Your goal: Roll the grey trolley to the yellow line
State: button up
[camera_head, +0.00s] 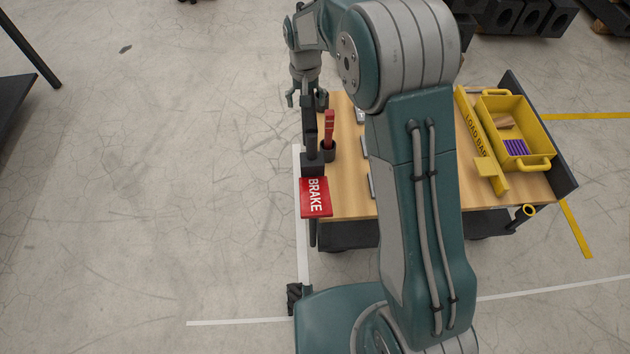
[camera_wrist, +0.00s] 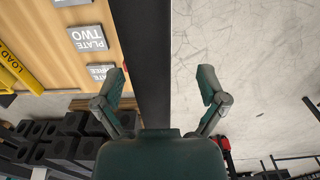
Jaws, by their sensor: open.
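The trolley (camera_head: 347,195) has a light wooden top and dark grey end panels, and stands in the middle right of the head view. My gripper (camera_head: 303,97) is at its far left corner, above its left dark end bar (camera_head: 310,130). In the wrist view my gripper (camera_wrist: 161,85) has its fingers spread, one on each side of the dark bar (camera_wrist: 143,50); no contact shows. A red BRAKE plate (camera_head: 315,197) sits at the trolley's left edge. Yellow lines (camera_head: 575,230) lie on the floor to the right. My arm hides part of the top.
Dark blocks (camera_head: 520,16) stand behind. A dark table (camera_head: 18,105) is at left; floor between is clear.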

grip_shut()
jog(key=shift+d+f, duration=0.1)
jog(key=shift+d, duration=0.15)
